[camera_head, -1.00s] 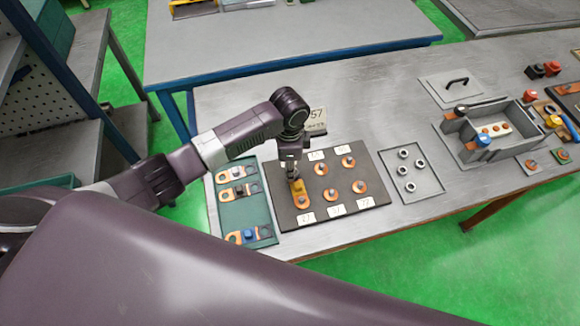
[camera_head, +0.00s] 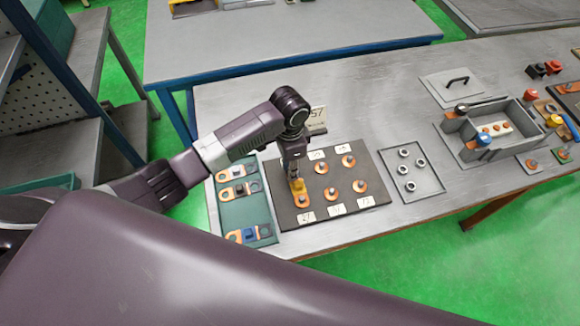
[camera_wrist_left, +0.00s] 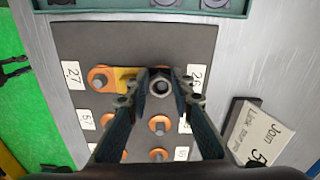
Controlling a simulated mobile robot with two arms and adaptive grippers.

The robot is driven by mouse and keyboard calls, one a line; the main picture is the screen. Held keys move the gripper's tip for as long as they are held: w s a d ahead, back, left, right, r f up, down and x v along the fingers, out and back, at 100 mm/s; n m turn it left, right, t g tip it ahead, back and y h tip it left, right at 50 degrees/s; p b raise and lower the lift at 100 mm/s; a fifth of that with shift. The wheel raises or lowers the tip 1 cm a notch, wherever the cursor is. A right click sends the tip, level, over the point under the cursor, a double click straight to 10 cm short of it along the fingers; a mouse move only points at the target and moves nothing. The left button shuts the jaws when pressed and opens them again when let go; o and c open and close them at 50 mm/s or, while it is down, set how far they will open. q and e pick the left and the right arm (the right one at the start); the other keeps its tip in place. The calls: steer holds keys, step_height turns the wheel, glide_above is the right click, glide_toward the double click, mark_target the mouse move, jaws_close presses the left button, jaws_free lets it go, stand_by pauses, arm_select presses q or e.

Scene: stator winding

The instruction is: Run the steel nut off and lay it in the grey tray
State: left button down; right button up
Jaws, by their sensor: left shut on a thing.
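The steel nut (camera_wrist_left: 161,87) is between the fingertips of my left gripper (camera_wrist_left: 161,83) in the wrist view, beside label 26 on the dark terminal board (camera_wrist_left: 135,39). The fingers are shut on it. I cannot tell whether it is still around its stud. A yellow strip (camera_wrist_left: 125,80) runs from under the gripper towards the terminal at label 27. In the head view my left gripper (camera_head: 294,174) points down at the board's left column and hides the nut. The grey tray (camera_head: 430,187) lies flat right of the board, with several nuts in it. My right gripper is not in view.
Orange terminals with studs (camera_head: 348,160) stand on the board. A green tray of parts (camera_head: 258,207) lies to its left. A label stand (camera_head: 317,117) is behind the board. A grey bin (camera_head: 508,150) stands beyond the grey tray.

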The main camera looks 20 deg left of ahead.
arm_select(q)
steer(key=shift+s+d, duration=0.1)
steer(key=shift+s, duration=0.25)
steer(key=shift+r, duration=0.1)
steer(key=shift+s+r, duration=0.2)
steer(key=shift+s, duration=0.1)
steer(key=shift+w+r, duration=0.3)
steer(key=shift+r, duration=2.75)
steer(key=shift+w, duration=0.15)
